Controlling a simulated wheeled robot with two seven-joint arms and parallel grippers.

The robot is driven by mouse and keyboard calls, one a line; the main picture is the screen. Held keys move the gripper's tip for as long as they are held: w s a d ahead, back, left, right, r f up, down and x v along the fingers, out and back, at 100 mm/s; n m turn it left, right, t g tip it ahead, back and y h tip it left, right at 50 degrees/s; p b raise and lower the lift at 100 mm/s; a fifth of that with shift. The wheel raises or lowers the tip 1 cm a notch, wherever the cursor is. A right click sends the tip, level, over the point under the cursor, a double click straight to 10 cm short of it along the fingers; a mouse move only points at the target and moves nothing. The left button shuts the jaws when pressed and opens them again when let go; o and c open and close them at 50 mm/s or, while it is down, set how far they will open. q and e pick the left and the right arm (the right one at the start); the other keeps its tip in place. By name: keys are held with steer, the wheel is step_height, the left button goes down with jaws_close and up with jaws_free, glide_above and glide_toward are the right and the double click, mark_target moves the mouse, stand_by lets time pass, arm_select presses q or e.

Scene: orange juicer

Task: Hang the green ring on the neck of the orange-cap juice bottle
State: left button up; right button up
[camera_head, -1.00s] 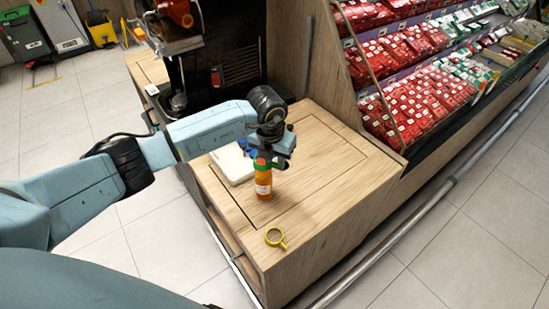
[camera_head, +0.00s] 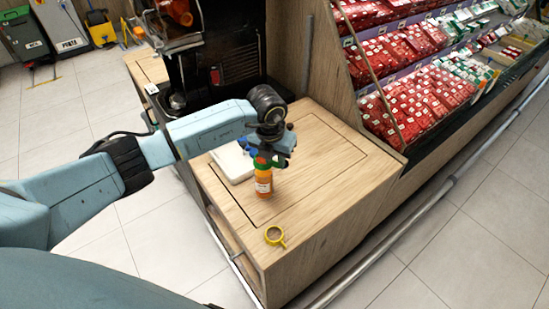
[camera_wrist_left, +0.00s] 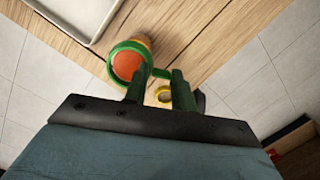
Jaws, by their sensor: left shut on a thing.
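The orange juice bottle (camera_head: 264,186) stands upright on the wooden counter. My left gripper (camera_head: 270,157) is just above the bottle's top in the head view. In the left wrist view, my left gripper (camera_wrist_left: 158,88) is shut on the tab of the green ring (camera_wrist_left: 112,67), which sticks out sideways from its fingers. Seen from above, the ring surrounds the orange cap (camera_wrist_left: 128,65). How far down the ring sits on the cap or neck is hard to tell. My right gripper is not in view.
A yellow ring (camera_head: 274,237) lies on the counter (camera_head: 325,190) near its front edge. A white tray (camera_head: 232,163) lies behind the bottle, partly covered by my arm. A dark juicer machine (camera_head: 225,55) stands at the back. The counter's right side is clear.

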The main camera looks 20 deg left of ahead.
arm_select(q)
steer(key=shift+s+a+f, duration=0.1)
steer(key=shift+s+f, duration=0.2)
steer(key=shift+f, duration=0.3)
steer(key=o, duration=1)
steer(key=shift+c, duration=0.4)
steer(key=o, duration=0.4)
steer(key=shift+c, duration=0.2)
steer(key=shift+w+a+r+p, duration=0.15)
steer(key=shift+r+p, duration=0.75)
steer(key=shift+r, duration=0.25)
steer(key=shift+w+r+p, duration=0.15)
steer(key=shift+r+p, duration=1.6)
steer(key=shift+r, duration=0.8)
